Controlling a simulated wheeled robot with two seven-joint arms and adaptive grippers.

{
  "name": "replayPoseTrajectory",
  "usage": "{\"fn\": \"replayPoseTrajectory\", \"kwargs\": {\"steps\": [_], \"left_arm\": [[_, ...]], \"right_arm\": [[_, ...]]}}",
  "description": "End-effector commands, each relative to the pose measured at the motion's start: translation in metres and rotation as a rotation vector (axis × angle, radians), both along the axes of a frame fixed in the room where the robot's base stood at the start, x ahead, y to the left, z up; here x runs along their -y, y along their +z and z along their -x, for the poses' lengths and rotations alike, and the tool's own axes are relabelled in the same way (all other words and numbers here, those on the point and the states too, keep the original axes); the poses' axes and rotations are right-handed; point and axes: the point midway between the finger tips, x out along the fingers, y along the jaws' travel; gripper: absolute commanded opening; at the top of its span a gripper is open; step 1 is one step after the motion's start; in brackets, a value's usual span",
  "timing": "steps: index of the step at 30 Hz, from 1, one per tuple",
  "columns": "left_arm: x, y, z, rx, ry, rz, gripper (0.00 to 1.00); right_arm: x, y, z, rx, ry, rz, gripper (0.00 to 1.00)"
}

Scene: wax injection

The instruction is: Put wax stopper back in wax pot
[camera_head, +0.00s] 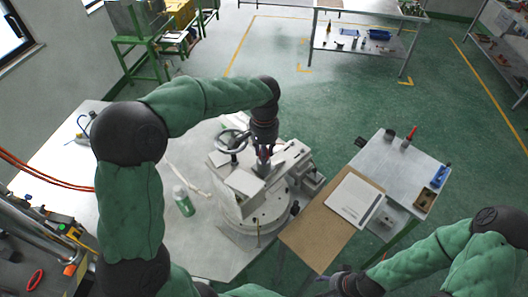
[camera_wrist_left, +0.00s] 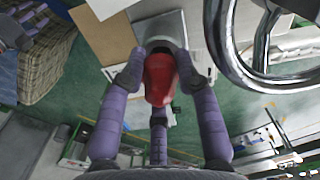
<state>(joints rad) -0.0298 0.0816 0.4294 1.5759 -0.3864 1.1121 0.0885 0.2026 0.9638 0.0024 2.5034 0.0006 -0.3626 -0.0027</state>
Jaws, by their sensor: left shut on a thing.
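My left gripper (camera_head: 263,163) is over the wax machine (camera_head: 262,212) on the pale table. In the left wrist view its purple fingers (camera_wrist_left: 162,78) are shut on a red piece, which I take as the wax stopper (camera_wrist_left: 160,82). A grey round part shows just beyond the red piece; I cannot tell whether they touch. The pot's opening is hidden behind the gripper, so I cannot tell whether the stopper is in it. My right arm comes in at the lower right; its dark end (camera_head: 356,284) is at the bottom edge, its fingers unclear.
A metal handwheel (camera_head: 232,141) stands close beside the left gripper and shows large in the wrist view (camera_wrist_left: 262,50). A green-white bottle (camera_head: 183,201) stands left of the machine. A side table (camera_head: 400,170) with a brown board (camera_head: 318,232) and white tray (camera_head: 355,197) is at right.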

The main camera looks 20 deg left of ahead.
Motion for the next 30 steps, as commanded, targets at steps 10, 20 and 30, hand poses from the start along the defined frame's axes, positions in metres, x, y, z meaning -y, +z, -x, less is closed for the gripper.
{"fn": "replayPoseTrajectory", "kwargs": {"steps": [10,20,30], "left_arm": [[0.000,-0.008,0.000,0.000,0.000,0.000,0.07],[0.000,-0.007,0.000,-0.001,0.000,0.000,0.07],[0.000,-0.001,0.000,0.000,0.000,0.000,0.07]], "right_arm": [[0.000,-0.005,0.000,0.000,0.000,0.000,0.58],[0.000,-0.004,0.000,0.000,0.000,0.000,0.58],[0.000,0.000,0.000,0.000,0.000,0.000,0.58]]}}
